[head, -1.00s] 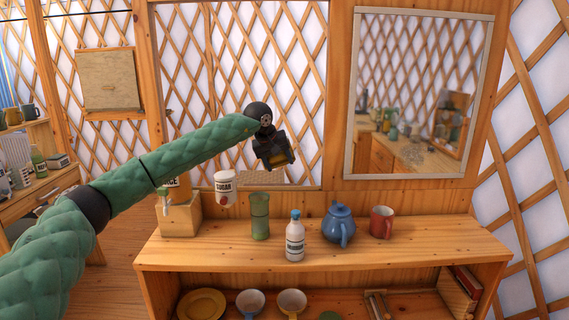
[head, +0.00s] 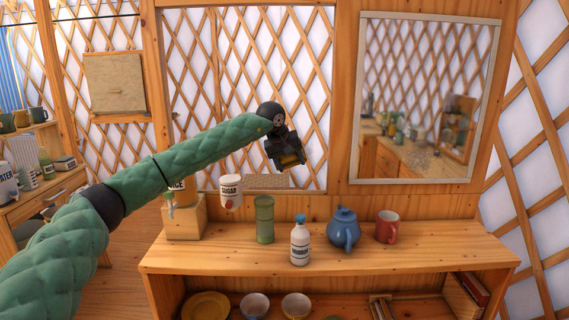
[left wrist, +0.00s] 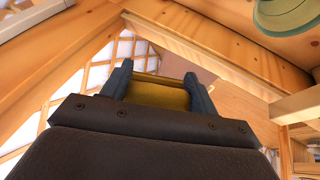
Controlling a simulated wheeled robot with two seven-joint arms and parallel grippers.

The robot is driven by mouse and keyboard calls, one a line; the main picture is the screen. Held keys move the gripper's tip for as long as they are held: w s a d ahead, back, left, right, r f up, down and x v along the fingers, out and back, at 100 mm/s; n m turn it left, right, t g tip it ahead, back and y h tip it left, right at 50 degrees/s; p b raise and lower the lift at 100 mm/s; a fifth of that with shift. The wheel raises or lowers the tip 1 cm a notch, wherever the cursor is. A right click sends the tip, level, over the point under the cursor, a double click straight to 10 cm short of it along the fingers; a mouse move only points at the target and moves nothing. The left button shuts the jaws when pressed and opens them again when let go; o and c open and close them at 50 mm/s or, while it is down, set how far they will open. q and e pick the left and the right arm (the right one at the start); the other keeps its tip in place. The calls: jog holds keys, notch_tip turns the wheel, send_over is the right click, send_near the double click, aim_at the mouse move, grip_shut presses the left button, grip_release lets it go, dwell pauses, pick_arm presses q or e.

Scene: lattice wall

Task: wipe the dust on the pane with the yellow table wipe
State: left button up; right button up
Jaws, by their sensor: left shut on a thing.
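The framed glass pane (head: 428,90) hangs on the wall at the right of the head view, above the shelf. A faint greyish speckled patch that looks like dust (head: 418,160) shows low on it. My left gripper (head: 290,161) is in front of the lattice wall, left of the pane and apart from it. It is shut on the yellow table wipe, of which a small part shows between the fingers. In the left wrist view the yellow wipe (left wrist: 158,93) spans the gap between both dark fingers. My right gripper is out of view.
On the shelf top (head: 420,245) stand a green cup (head: 264,219), a white bottle (head: 300,245), a blue teapot (head: 343,228) and a red mug (head: 387,227). A sugar container (head: 231,191) is below my left forearm. The shelf's right end is clear.

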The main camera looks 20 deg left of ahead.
pick_arm(q)
jog(key=w+d, duration=0.2)
jog(key=d, duration=0.6)
jog(key=shift+d, duration=0.15)
dwell(0.8)
jog(key=shift+d+r, duration=0.1)
jog(key=shift+s, duration=0.1)
jog(key=shift+s+a+b, duration=0.25)
jog(key=shift+a, duration=0.9)
jog(key=shift+s+a+b, duration=0.25)
jog(key=shift+a, duration=0.85)
jog(key=shift+s+a+b, duration=0.25)
jog(key=shift+a, duration=0.9)
jog(key=shift+s+a+b, duration=0.1)
jog(key=shift+s+a, duration=0.15)
jog(key=shift+a, duration=0.45)
jog(key=shift+s+a+b, duration=0.1)
jog(key=shift+s+a, duration=0.1)
jog(key=shift+a, duration=0.55)
jog(key=shift+s+a+b, duration=0.1)
jog(key=shift+s+a, duration=0.15)
jog(key=shift+a, duration=0.45)
